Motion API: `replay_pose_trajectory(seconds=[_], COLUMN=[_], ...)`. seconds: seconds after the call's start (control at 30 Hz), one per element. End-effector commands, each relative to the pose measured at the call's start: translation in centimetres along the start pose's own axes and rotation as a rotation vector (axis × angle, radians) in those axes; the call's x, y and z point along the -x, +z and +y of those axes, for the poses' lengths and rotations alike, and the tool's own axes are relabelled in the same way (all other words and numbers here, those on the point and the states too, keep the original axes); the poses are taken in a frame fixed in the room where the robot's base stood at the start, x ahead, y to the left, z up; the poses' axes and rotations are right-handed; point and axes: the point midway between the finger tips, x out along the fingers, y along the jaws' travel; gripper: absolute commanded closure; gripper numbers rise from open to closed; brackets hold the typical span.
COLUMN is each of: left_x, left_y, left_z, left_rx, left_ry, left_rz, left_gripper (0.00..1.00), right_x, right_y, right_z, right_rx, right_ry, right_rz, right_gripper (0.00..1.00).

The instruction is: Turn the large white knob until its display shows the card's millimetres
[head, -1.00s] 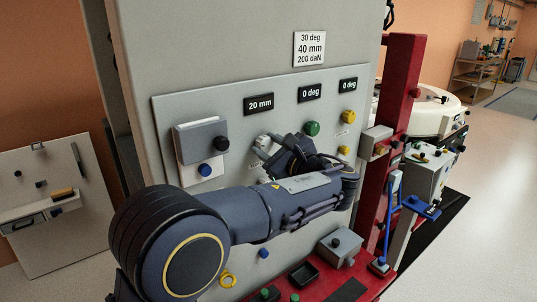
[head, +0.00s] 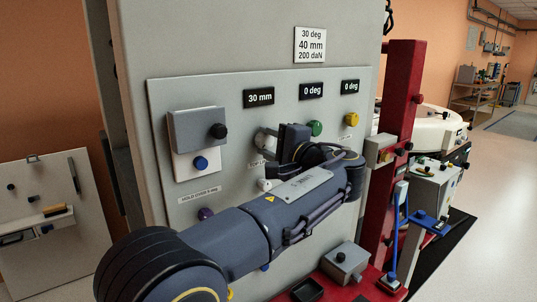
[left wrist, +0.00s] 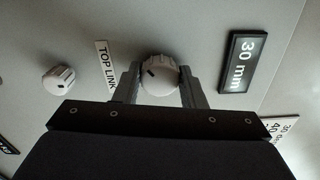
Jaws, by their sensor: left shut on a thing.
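The large white knob (left wrist: 159,72) is on the grey panel, between the two fingers of my left gripper (left wrist: 160,82), which is shut on it. A dark mark shows on the knob's face. In the head view my left gripper (head: 276,143) partly hides the knob (head: 263,137). The display above it (head: 258,97) reads 30 mm, and it also shows in the left wrist view (left wrist: 238,61). The white card (head: 310,45) reads 30 deg, 40 mm, 200 daN. My right gripper is not in view.
Two displays reading 0 deg (head: 311,91) sit to the right, with a green knob (head: 315,128) and a yellow knob (head: 351,119) below. A smaller white knob (left wrist: 59,79) is near the gripper. A grey box with a black knob (head: 198,131) is on the left.

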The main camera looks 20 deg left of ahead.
Motion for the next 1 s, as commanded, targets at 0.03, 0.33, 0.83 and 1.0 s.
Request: replay_pose_trajectory(seconds=[0.03,0.33,0.83,1.0], left_x=[0.1,0.1,0.1,0.1], left_y=[-0.1,-0.2,-0.1,-0.1], left_z=[0.6,0.6,0.3,0.3], left_rx=[0.044,0.306,0.546,0.566], left_ry=[0.002,0.002,0.003,0.003], left_rz=[0.001,0.001,0.000,0.000], left_gripper=[0.86,0.86,0.86,0.86], right_x=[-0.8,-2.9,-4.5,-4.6], right_y=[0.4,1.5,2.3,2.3], right_z=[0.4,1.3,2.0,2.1], right_rx=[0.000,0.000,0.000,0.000], right_ry=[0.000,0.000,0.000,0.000], right_rz=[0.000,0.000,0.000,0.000], right_gripper=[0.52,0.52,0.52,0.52])
